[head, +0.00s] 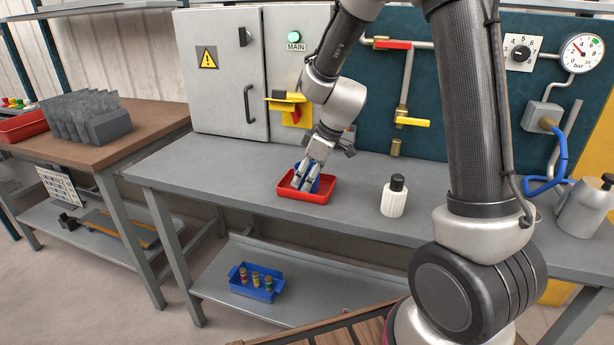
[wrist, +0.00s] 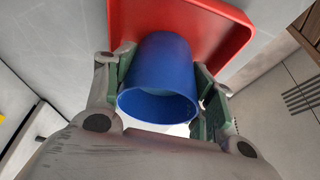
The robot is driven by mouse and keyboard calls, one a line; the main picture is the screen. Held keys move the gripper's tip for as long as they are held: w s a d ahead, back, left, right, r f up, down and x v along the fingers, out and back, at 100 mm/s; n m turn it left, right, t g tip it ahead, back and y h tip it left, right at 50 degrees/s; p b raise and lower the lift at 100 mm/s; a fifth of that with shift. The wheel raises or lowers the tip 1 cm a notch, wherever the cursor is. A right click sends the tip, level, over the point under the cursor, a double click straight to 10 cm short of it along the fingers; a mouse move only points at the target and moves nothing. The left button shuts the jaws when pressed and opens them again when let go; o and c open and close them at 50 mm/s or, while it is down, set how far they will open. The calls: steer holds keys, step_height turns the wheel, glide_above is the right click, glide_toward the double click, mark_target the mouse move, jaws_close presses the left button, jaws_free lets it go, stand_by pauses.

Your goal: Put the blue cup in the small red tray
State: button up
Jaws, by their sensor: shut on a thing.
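The blue cup (wrist: 158,75) is between the two fingers of my gripper (wrist: 160,95) in the wrist view, its open rim facing the camera. In the head view only parts of the blue cup (head: 314,183) show behind my gripper (head: 309,178). My gripper is shut on the cup. The small red tray (head: 326,193) lies on the grey bench, and the cup is over or within it. In the wrist view the red tray (wrist: 232,40) shows beyond the cup. I cannot tell whether the cup touches the tray floor.
A white bottle with a black cap (head: 393,197) stands on the grey bench (head: 230,170) right of the tray. A grey metal can (head: 583,208) is at the far right. A blue bin (head: 256,283) sits on the lower shelf. The bench left of the tray is clear.

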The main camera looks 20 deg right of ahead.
steer(key=o, duration=0.8)
steer(key=shift+o, duration=0.2)
steer(key=v, duration=1.1)
steer(key=s+d+r+m+h, duration=0.1)
steer(key=s+d+r+m, duration=0.1)
steer(key=s, duration=0.6)
steer(key=s+d+r+m+t+h, duration=0.1)
steer(key=s+d+r+m, duration=0.1)
steer(key=s+d+m, duration=0.3)
steer(key=s+d+r+m+h, duration=0.1)
steer(key=s+d+r+m, duration=0.2)
steer(key=s, duration=0.8)
steer(key=shift+d+m+t+h, duration=0.3)
steer(key=shift+d+m, duration=0.1)
steer(key=shift+d, duration=0.35)
steer(key=shift+r, duration=0.1)
